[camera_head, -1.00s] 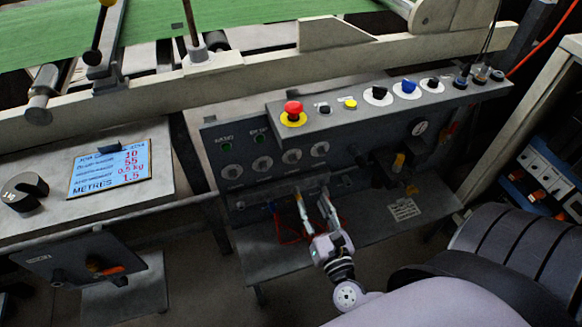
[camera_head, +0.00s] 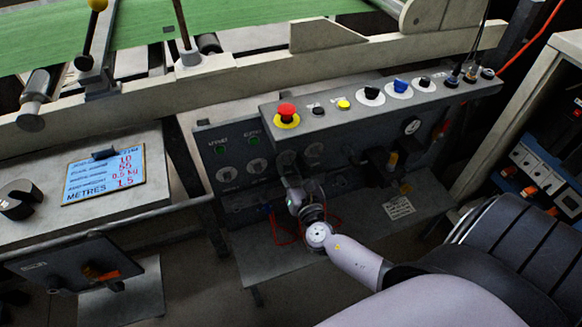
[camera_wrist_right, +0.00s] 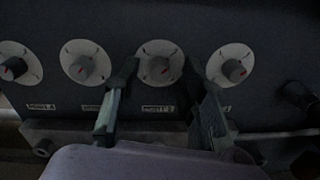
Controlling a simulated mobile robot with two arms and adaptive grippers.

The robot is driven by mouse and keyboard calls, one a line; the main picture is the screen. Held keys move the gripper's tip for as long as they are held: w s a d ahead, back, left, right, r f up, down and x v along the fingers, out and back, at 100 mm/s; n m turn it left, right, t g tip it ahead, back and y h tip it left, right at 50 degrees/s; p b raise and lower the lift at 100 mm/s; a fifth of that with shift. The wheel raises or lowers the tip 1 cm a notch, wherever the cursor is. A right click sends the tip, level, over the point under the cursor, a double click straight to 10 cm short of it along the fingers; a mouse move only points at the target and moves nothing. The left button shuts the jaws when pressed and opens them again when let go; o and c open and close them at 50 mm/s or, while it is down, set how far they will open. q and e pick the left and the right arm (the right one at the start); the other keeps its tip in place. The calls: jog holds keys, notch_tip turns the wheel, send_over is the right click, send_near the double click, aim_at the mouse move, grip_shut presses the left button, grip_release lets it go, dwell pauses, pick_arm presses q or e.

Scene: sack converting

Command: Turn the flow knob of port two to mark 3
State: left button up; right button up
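A row of round white dials with grey knobs runs along the dark front panel. In the right wrist view, my right gripper (camera_wrist_right: 160,72) is open, its two fingers on either side of the third knob from the left (camera_wrist_right: 158,66), with gaps between fingers and knob. This knob has a small red mark; the label below it (camera_wrist_right: 158,109) is too blurred to read surely. Other knobs stand to the left (camera_wrist_right: 81,67) and right (camera_wrist_right: 234,70). In the head view, my right gripper (camera_head: 288,172) is at the panel and hides part of the row. My left gripper is not in view.
Above the dials, a ledge carries a red emergency button (camera_head: 287,110), a yellow button (camera_head: 343,104) and a blue switch (camera_head: 400,86). A job board (camera_head: 104,173) lies at left. A gauge (camera_head: 411,126) sits right of the dials.

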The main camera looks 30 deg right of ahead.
grip_shut()
dwell(0.3)
dwell(0.3)
